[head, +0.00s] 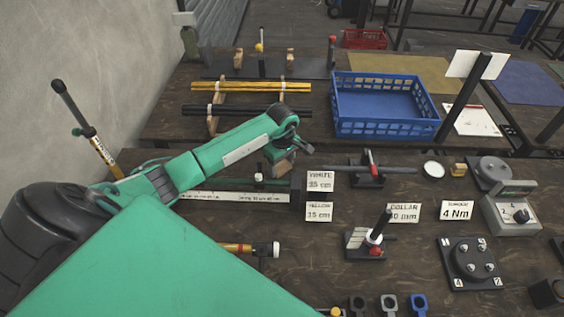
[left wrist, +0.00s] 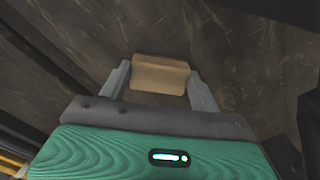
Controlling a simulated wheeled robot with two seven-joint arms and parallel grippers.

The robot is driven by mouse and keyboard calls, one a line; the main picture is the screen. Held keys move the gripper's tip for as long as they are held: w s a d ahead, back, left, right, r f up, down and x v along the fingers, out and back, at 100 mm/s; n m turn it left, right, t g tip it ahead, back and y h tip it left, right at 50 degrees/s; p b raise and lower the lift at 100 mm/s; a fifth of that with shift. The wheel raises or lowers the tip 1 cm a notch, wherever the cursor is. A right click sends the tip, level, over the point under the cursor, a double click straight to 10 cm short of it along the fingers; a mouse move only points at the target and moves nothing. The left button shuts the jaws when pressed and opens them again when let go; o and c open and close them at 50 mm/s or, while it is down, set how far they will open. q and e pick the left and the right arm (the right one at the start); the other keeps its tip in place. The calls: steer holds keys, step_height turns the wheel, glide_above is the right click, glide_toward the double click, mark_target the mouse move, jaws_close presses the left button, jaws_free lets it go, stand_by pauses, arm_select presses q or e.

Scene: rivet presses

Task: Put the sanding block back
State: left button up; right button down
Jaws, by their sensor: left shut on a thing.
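The sanding block (left wrist: 160,73), a tan-brown block, is held between the two grey fingers of my left gripper (left wrist: 160,82) in the left wrist view. Dark table surface shows beyond it. In the head view the left arm reaches in from the left, and the block (head: 281,168) shows below the end of my left gripper (head: 284,157), near the middle of the table. Whether the block touches the table I cannot tell. My right gripper is not in view.
A blue crate (head: 385,105) stands at the back right. A long scale (head: 235,197) with a dark end lies below the arm. White label cards (head: 319,181), a red-and-black fixture (head: 368,168) and a round bolted plate (head: 472,262) stand to the right.

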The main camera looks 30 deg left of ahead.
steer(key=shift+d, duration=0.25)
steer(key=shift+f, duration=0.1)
arm_select(q)
steer(key=shift+f+b, duration=0.2)
steer(key=shift+b, duration=0.1)
steer(key=o, duration=0.9)
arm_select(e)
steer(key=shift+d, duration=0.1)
arm_select(q)
steer(key=shift+r, duration=0.1)
